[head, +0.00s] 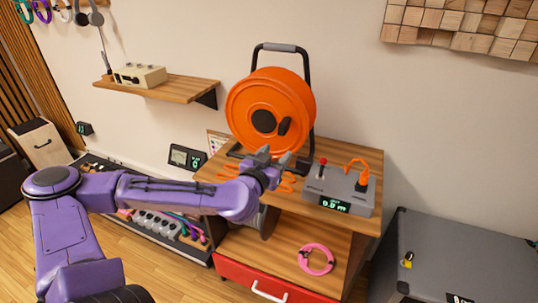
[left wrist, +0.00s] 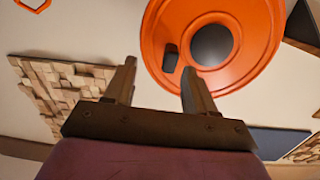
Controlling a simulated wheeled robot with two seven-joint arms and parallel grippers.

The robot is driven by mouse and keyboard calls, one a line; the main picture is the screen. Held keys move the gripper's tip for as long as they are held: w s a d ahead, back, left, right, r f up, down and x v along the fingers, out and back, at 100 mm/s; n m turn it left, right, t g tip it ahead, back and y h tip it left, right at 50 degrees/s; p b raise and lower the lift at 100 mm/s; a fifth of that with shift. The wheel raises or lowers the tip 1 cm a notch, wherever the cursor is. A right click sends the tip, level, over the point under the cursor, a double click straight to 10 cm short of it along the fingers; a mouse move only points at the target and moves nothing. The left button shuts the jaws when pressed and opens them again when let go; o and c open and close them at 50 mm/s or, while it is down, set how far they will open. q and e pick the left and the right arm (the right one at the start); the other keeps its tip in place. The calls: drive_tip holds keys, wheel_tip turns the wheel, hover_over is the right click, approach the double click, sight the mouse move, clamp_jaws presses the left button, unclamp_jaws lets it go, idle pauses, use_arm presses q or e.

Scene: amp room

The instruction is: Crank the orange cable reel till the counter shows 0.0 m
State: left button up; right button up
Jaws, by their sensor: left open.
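The orange cable reel (head: 270,105) stands upright in a black frame on a wooden cabinet. Its dark hub (head: 263,121) and dark crank knob (head: 284,126) face me, the knob right of the hub. The left wrist view shows the reel (left wrist: 255,40), hub (left wrist: 211,45) and knob (left wrist: 171,58). My left gripper (head: 274,156) is open and empty, just below the knob and apart from it. In the left wrist view the open fingers (left wrist: 160,72) point towards the reel's face. The counter (head: 333,204) on a grey box seems to read 0.0 m. My right gripper is not in view.
The grey box (head: 342,186) has a red-tipped lever and an orange cable loop. Orange cable (head: 287,183) lies on the cabinet top (head: 350,150). A pink coil (head: 316,260) lies on the shelf below. A grey case (head: 455,255) stands right; a wall shelf (head: 165,88) hangs left.

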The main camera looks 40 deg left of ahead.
sight(281, 131)
use_arm(q)
drive_tip(key=shift+y, duration=0.5)
drive_tip(key=w+a+b, duration=0.1)
drive_tip(key=w, duration=0.1)
drive_tip(key=w+a+r+b, duration=0.1)
drive_tip(key=w+b, duration=0.1)
drive_tip(key=w+a+b, duration=0.1)
drive_tip(key=w, duration=0.1)
drive_tip(key=shift+w+a+r+b, duration=0.15)
drive_tip(key=shift+w+r+b, duration=0.15)
drive_tip(key=shift+w+r, duration=0.1)
drive_tip(key=w, duration=0.3)
drive_tip(key=shift+a+r+t, duration=0.2)
drive_tip(key=shift+a+t, duration=0.1)
drive_tip(key=shift+a, duration=0.05)
drive_tip(key=shift+x, duration=0.8)
clamp_jaws()
drive_tip(key=shift+f, duration=0.1)
